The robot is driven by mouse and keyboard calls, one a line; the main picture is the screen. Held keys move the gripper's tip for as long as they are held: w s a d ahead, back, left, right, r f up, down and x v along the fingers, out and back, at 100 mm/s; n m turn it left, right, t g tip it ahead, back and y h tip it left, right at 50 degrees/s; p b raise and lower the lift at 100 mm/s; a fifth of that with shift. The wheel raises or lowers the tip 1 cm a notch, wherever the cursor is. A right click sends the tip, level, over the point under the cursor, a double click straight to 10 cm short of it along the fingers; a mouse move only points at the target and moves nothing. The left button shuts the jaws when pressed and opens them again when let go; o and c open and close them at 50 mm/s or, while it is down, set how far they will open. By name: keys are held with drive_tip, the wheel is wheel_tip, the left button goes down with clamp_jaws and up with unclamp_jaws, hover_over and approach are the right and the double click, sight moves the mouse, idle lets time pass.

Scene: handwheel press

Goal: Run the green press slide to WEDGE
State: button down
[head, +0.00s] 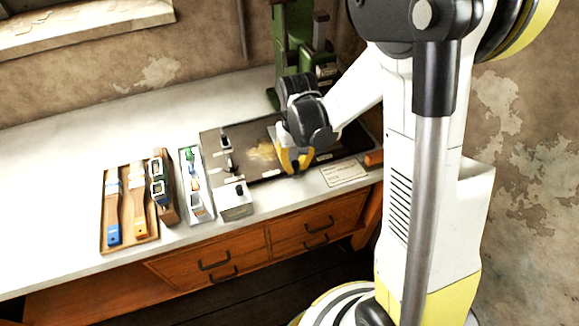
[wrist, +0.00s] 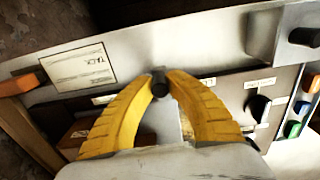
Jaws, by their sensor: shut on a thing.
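The green press (head: 292,40) stands at the back of the bench against the wall, partly hidden behind my arm. Its slide and any WEDGE mark cannot be made out. My gripper (head: 296,168) is low over the right part of the dark panel (head: 240,176). In the wrist view the yellow fingers (wrist: 160,78) are shut on a small dark knob (wrist: 160,88). What the knob belongs to is mostly hidden by the fingers and wrist. Small pale labels (wrist: 260,84) lie on the panel, too small to read surely.
A written card (head: 344,173) lies at the bench's front edge, right of my gripper. Small black levers (head: 228,160) stand on the panel to the left. A brush tray (head: 104,222), a narrow white tray (head: 206,206) and a switch box (head: 236,204) stand further left.

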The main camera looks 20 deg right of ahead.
drive_tip(key=d, duration=0.6)
drive_tip(key=shift+d, duration=0.1)
drive_tip(key=c, duration=0.7)
unclamp_jaws()
wheel_tip(320, 180, up, 8)
drive_tip(key=p, duration=0.5)
